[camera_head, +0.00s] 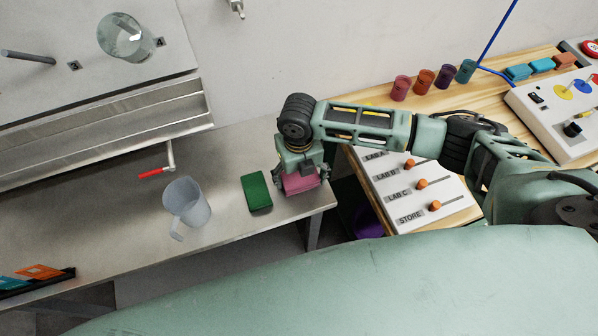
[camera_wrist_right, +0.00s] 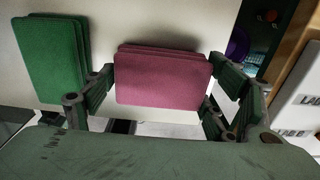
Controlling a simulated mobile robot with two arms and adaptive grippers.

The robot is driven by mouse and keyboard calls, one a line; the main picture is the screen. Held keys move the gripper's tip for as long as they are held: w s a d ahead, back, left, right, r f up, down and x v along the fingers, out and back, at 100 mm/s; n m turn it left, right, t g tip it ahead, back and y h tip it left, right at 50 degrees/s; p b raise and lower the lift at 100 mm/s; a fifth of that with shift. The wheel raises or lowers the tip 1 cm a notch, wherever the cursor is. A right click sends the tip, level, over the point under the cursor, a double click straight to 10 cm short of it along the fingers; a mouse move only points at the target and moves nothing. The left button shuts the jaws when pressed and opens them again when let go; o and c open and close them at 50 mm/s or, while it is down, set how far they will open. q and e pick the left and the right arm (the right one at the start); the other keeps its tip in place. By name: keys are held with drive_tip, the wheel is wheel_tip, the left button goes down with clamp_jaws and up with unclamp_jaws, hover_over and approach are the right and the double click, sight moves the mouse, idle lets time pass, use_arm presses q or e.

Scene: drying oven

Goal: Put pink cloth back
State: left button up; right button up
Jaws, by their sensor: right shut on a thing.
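The pink cloth (camera_head: 300,183) is a small folded pad at the right end of the grey metal bench in the head view. My right gripper (camera_head: 301,178) points down over it and is shut on it. In the right wrist view the pink cloth (camera_wrist_right: 162,78) lies between the two fingers of my right gripper (camera_wrist_right: 160,92). The head view does not clearly show whether the cloth touches the bench. A green folded cloth (camera_head: 256,191) lies just left of it, also seen in the wrist view (camera_wrist_right: 50,58). My left gripper is not in view.
A grey jug (camera_head: 187,205) stands on the bench (camera_head: 110,205), left of the green cloth. A red-handled lever (camera_head: 153,172) sticks out behind it. A wooden table with a labelled switch panel (camera_head: 415,190) and several coloured cups (camera_head: 424,81) is at the right. The bench edge is close by.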

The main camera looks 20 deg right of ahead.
drive_tip(key=shift+f, duration=0.1)
drive_tip(key=shift+f, duration=0.1)
drive_tip(key=o, duration=1.1)
drive_tip(key=shift+r, duration=0.55)
wheel_tip(320, 180, up, 11)
drive_tip(key=b, duration=0.3)
drive_tip(key=shift+r, duration=0.15)
